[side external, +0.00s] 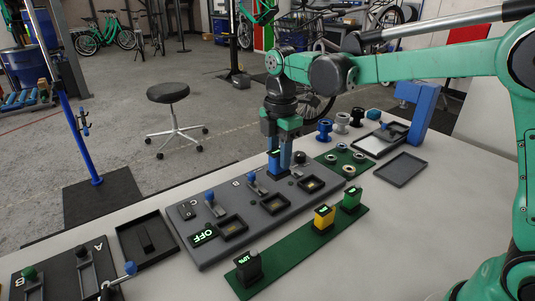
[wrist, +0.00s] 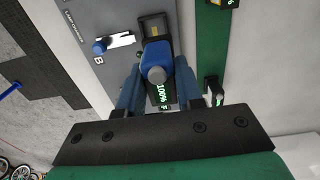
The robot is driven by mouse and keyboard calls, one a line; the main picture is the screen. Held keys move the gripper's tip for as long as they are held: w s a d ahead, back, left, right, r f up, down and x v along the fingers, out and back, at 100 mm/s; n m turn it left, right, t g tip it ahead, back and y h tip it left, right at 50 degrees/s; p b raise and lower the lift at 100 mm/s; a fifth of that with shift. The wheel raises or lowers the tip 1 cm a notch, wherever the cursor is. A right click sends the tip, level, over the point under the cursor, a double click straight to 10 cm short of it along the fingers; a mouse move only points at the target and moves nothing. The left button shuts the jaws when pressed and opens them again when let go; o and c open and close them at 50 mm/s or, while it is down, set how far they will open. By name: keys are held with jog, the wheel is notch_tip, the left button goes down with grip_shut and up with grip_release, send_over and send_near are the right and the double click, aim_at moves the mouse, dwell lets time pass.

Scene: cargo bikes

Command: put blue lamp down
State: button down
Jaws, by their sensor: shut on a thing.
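The blue lamp (wrist: 158,55) is a blue block with a grey round knob and a green "100%" display. My gripper (wrist: 158,82) is shut on it, one blue finger on each side. In the side view my gripper (side external: 279,155) points down at the far edge of the grey switch panel (side external: 185,240), with the blue lamp (side external: 273,160) between its fingers. In the wrist view the lamp's far end is at a black-framed slot (wrist: 153,22) on the panel. I cannot tell whether it sits in the slot or just above it.
A green strip (side external: 290,255) holds a black block (side external: 248,268), a yellow block (side external: 324,218) and a green block (side external: 351,199). The panel has blue-knobbed levers (side external: 211,198) and an "OFF" display (side external: 203,236). Several spools and a blue stand (side external: 420,110) are behind right.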

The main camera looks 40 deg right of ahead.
jog(key=s+r, duration=0.9)
jog(key=r, duration=0.1)
send_over(307, 238)
notch_tip(307, 238, down, 20)
jog(key=shift+f, duration=0.15)
jog(key=c, duration=0.6)
grip_release()
